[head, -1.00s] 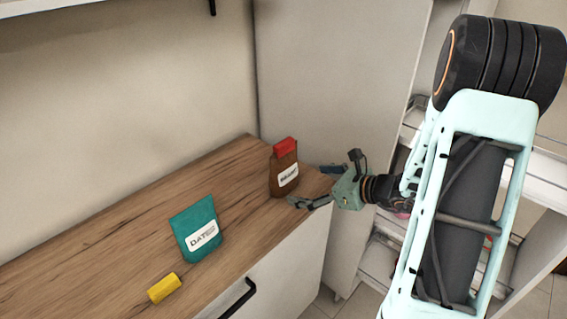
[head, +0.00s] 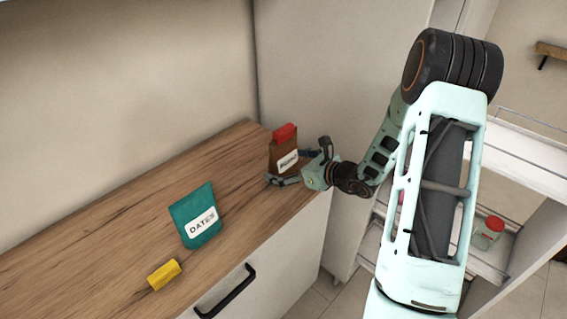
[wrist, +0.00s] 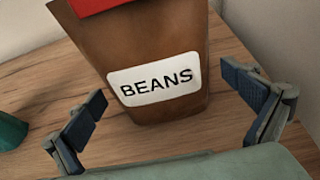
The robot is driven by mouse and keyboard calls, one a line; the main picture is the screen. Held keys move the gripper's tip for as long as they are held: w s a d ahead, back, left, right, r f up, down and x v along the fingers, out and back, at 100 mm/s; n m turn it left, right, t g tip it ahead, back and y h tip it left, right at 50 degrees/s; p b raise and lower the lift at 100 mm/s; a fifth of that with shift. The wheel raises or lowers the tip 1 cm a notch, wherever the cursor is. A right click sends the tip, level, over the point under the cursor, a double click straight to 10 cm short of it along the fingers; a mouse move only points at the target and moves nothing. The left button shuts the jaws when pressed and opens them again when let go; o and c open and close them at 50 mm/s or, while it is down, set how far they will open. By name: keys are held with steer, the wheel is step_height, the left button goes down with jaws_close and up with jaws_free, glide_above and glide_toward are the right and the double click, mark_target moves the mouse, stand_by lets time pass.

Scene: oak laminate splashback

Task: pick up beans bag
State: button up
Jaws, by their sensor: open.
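The beans bag (head: 281,154) is brown with a red top and a white label. It stands upright on the wooden counter near its far right end. In the wrist view the bag (wrist: 186,52) fills the upper middle, with its label reading BEANS. My gripper (head: 291,167) is open in front of the bag's label side. In the wrist view its fingers (wrist: 166,98) are spread to the left and right of the bag's lower part, with visible gaps. The bag's base is partly hidden by the gripper in the head view.
A teal dates bag (head: 195,215) stands on the counter (head: 110,236) to the left. A yellow object (head: 164,274) lies nearer the front. A wall is behind and a tall pale panel (head: 340,70) is beside the counter's end. A red-lidded jar (head: 488,232) sits on a shelf at right.

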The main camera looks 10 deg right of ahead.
steer(key=shift+w+a+f, duration=0.1)
steer(key=shift+w+a, duration=0.1)
steer(key=shift+w, duration=0.05)
steer(key=shift+c, duration=0.4)
steer(key=c, duration=1.5)
steer(key=shift+c, duration=0.5)
steer(key=shift+r, duration=0.2)
